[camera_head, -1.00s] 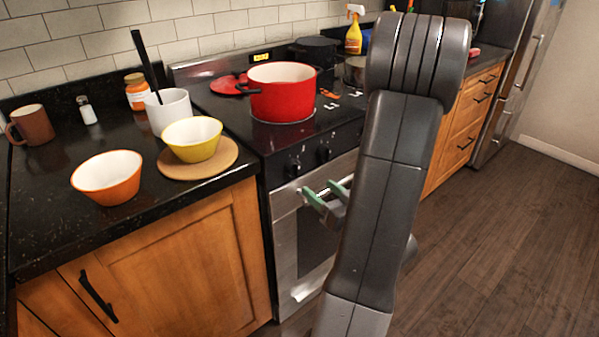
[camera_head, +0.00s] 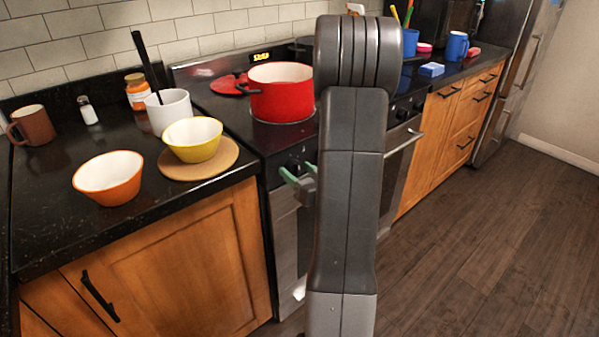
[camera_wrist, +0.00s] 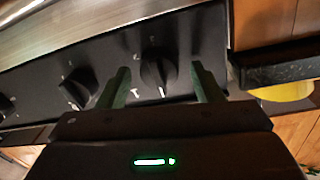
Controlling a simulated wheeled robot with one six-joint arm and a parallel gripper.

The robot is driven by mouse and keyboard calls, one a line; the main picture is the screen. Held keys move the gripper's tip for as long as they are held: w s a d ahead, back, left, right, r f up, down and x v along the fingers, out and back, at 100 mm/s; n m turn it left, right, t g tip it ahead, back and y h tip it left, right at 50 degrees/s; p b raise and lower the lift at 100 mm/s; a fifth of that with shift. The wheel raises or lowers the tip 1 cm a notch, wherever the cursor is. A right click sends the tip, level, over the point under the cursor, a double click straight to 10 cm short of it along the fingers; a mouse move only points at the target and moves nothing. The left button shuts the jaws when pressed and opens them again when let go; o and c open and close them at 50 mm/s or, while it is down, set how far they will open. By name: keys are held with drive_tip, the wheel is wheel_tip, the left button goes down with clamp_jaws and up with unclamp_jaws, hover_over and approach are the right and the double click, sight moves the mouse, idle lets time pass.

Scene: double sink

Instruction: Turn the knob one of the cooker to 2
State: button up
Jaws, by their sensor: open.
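The cooker (camera_head: 293,215) has a black front panel with dark round knobs. The knob nearest the counter end (camera_wrist: 158,68), presumably knob one, also shows in the head view (camera_head: 292,163), partly behind my fingers. A white mark shows at its lower edge in the wrist view. My gripper (camera_head: 297,170) is open, its green fingers at the panel. In the wrist view my gripper (camera_wrist: 161,72) has one fingertip on each side of this knob, with gaps visible. A second knob (camera_wrist: 78,88) lies to the left there. My arm hides part of the panel.
A red pot (camera_head: 282,95) stands on the cooktop above the knobs. On the left counter are a yellow bowl (camera_head: 193,140) on a round board, an orange bowl (camera_head: 108,180) and a white mug (camera_head: 170,112). The floor at right is clear.

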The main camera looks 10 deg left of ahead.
drive_tip(key=c, duration=1)
